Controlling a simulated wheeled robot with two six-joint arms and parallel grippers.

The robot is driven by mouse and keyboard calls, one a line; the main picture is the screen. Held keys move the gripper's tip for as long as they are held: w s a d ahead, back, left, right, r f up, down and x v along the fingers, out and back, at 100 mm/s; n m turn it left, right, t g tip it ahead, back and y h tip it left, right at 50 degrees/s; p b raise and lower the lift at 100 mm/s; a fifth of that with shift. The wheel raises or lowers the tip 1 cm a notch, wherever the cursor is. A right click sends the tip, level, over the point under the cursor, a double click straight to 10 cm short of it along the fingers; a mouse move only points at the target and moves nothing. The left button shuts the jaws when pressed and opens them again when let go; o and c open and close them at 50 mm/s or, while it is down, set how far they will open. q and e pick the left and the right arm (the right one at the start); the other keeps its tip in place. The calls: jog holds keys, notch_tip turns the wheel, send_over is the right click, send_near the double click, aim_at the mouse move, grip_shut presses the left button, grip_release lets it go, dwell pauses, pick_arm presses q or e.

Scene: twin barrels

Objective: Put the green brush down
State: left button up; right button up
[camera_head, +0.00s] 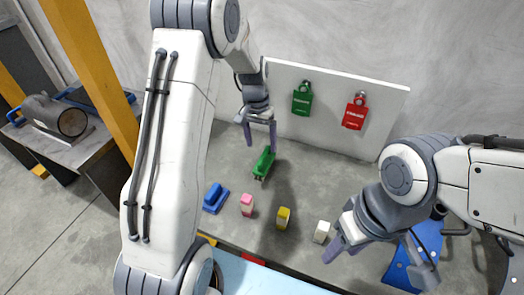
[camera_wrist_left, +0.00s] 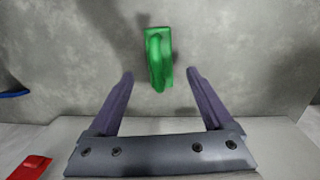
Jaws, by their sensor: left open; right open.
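The green brush (camera_head: 264,163) lies on the grey table below the white board. It also shows in the left wrist view (camera_wrist_left: 158,58), just beyond the fingertips and between their lines. My left gripper (camera_head: 260,132) is above the brush, with its fingers apart and empty. It also shows in the left wrist view (camera_wrist_left: 160,82), with a clear gap between the fingers. My right gripper (camera_head: 342,238) is at the lower right near the white block, with its fingers apart and nothing seen in them.
A blue brush (camera_head: 215,198), a pink block (camera_head: 247,204), a yellow block (camera_head: 283,218) and a white block (camera_head: 321,231) stand in front. A green tag (camera_head: 302,98) and a red tag (camera_head: 355,112) hang on the white board (camera_head: 385,100). Table right of the green brush is clear.

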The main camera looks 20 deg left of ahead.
pick_arm(q)
jog(key=s+d+r+m, duration=0.3)
jog(key=s+d+r, duration=0.7)
jog(key=s+d, duration=0.3)
jog(key=s+d+m, duration=0.1)
jog(key=s+m, duration=0.1)
jog(key=s, duration=0.6)
jog(key=s+d+r+m, duration=0.1)
jog(key=s+d, duration=0.1)
jog(key=s, duration=0.6)
jog(key=shift+d+r+m, duration=0.2)
jog(key=shift+d+m, duration=0.05)
jog(key=shift+m, duration=0.15)
jog(key=shift+s, duration=0.1)
notch_tip(320, 180, up, 23)
jog(key=p, duration=2.3)
